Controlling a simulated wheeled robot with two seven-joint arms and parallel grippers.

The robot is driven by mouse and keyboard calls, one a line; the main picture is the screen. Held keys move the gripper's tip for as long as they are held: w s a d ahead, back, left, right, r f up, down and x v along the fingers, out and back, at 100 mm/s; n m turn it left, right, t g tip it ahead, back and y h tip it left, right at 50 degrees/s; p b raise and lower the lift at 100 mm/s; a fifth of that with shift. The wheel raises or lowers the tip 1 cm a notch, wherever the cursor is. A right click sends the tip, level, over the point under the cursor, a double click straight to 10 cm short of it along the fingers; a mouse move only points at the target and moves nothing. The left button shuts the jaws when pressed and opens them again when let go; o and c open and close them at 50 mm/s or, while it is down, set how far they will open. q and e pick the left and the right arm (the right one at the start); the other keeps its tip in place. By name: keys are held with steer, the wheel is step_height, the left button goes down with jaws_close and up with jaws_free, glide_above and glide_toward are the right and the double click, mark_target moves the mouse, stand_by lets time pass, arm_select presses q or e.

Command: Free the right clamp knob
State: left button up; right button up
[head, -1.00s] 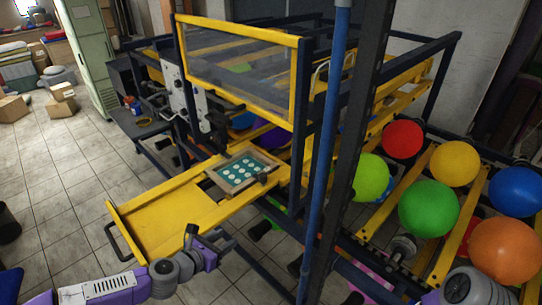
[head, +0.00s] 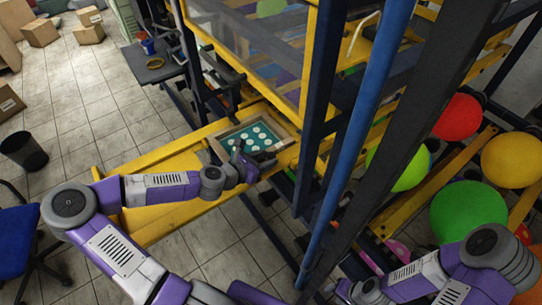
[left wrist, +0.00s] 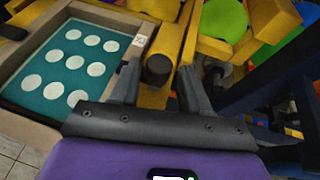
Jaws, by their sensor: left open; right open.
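The clamp knob is a dark round-ended knob (left wrist: 158,70) on the yellow beam, beside the corner of the wooden-framed screen. My left gripper (left wrist: 160,84) is open, with one finger on each side of the knob. Gaps show between fingers and knob, so it looks not gripped. In the head view my left gripper (head: 254,160) is at the screen's near right corner, where it hides the knob. The screen (head: 225,147) is teal with white dots and also shows in the left wrist view (left wrist: 50,75). My right gripper (head: 326,291) shows small at the bottom edge, away from the screen.
A blue post (head: 350,155) and a dark post (head: 425,130) stand between my arms. A yellow-framed clear panel (head: 250,45) rises behind the screen. Balloons, including a green one (head: 468,210), are at the right. The yellow tray (head: 165,222) lies under my left arm.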

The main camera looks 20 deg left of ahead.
mark_target(269, 157)
arm_select(q)
steer(key=shift+x, duration=1.65)
steer(key=shift+c, duration=0.3)
